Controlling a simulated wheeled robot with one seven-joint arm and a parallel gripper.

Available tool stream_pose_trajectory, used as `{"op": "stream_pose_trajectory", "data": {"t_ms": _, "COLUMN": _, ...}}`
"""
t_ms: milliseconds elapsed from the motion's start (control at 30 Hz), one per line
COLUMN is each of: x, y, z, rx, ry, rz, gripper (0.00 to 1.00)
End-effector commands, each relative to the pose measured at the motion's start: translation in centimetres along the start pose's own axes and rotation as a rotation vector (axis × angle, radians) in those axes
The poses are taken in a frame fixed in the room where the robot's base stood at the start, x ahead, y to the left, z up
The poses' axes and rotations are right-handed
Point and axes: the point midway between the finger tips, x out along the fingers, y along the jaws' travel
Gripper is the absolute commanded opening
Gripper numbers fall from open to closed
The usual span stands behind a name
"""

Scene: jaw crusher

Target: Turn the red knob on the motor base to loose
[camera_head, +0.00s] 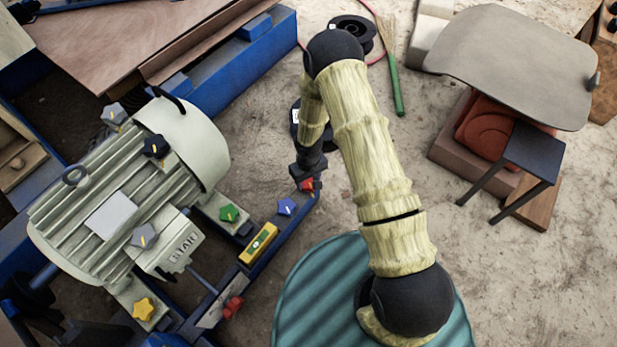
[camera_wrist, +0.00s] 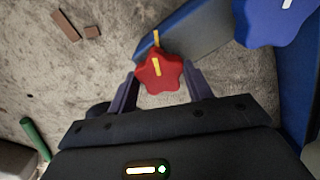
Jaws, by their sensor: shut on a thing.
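A red star-shaped knob (camera_head: 307,185) sits at the far end of the blue motor base rail (camera_head: 283,222). In the wrist view the same red knob (camera_wrist: 160,75) lies between my two fingers, with a yellow line on its face. A yellow mark (camera_wrist: 156,39) on the blue base stands just beyond it, and the knob's line points roughly towards it. My gripper (camera_wrist: 160,88) is shut on this knob; in the head view my gripper (camera_head: 306,176) is partly hidden by its own wrist. A second red knob (camera_head: 232,307) sits at the near end of the base.
A blue knob (camera_head: 286,206), a green knob (camera_head: 229,213) and a yellow level (camera_head: 258,243) are close by on the base. The large grey motor (camera_head: 125,200) fills the left. Concrete floor lies right of the rail, with a green-handled broom (camera_head: 396,90) behind.

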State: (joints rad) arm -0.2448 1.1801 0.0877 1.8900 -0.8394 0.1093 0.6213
Motion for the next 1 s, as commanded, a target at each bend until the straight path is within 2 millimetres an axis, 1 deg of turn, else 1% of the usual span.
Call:
{"op": "stream_pose_trajectory", "data": {"t_ms": 33, "x": -0.35, "y": 0.05, "z": 0.02, "rx": -0.027, "ry": -0.001, "rz": 0.001, "gripper": 0.27}}
{"op": "stream_pose_trajectory", "data": {"t_ms": 267, "x": -0.50, "y": 0.02, "z": 0.02, "rx": -0.204, "ry": -0.001, "rz": 0.001, "gripper": 0.27}}
{"op": "stream_pose_trajectory", "data": {"t_ms": 1000, "x": -0.37, "y": 0.03, "z": 0.00, "rx": -0.904, "ry": 0.000, "rz": 0.000, "gripper": 0.27}}
